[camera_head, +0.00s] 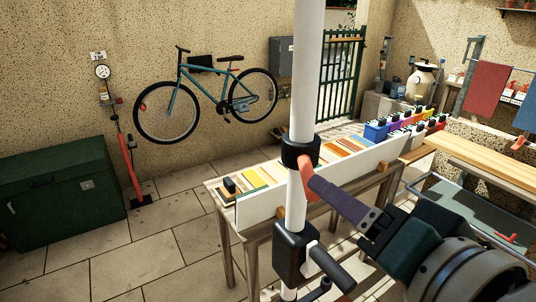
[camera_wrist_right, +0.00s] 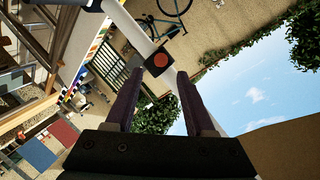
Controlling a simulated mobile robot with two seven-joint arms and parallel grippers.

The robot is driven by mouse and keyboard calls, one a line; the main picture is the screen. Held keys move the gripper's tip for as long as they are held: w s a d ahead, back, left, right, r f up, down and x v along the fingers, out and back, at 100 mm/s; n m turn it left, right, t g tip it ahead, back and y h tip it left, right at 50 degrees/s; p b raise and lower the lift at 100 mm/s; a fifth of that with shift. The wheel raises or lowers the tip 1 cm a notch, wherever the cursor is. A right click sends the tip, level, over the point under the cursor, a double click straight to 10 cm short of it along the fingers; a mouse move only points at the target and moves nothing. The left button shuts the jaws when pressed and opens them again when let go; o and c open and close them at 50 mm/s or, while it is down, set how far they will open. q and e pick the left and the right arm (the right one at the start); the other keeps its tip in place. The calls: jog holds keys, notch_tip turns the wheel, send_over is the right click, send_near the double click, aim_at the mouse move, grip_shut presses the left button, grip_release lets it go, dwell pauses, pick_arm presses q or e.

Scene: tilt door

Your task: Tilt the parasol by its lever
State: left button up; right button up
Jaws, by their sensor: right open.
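The white parasol pole (camera_head: 306,80) stands upright in front of me in the head view. A black collar (camera_head: 300,152) sits around it, with a short red-orange lever (camera_head: 304,166) on it. In the right wrist view the lever's round red end (camera_wrist_right: 160,60) faces the camera on its black collar, just beyond and between the fingertips. My right gripper (camera_head: 314,186) comes from the lower right with purple fingers at the lever. In the wrist view its two fingers (camera_wrist_right: 158,78) are apart with nothing held. The near finger hides part of the lever. My left gripper is out of view.
A black crank housing (camera_head: 292,248) with a handle is on the pole below the collar. A table (camera_head: 222,210) with coloured strips stands behind the pole. A green chest (camera_head: 60,190) is at the left, and a bicycle (camera_head: 205,95) hangs on the wall.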

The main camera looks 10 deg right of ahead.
aim_at(310, 174)
jog(key=p+x, duration=0.1)
jog(key=x, duration=0.6)
jog(key=shift+w+f, duration=0.1)
jog(key=shift+w, duration=0.25)
jog(key=shift+c, duration=0.3)
grip_shut()
dwell(0.8)
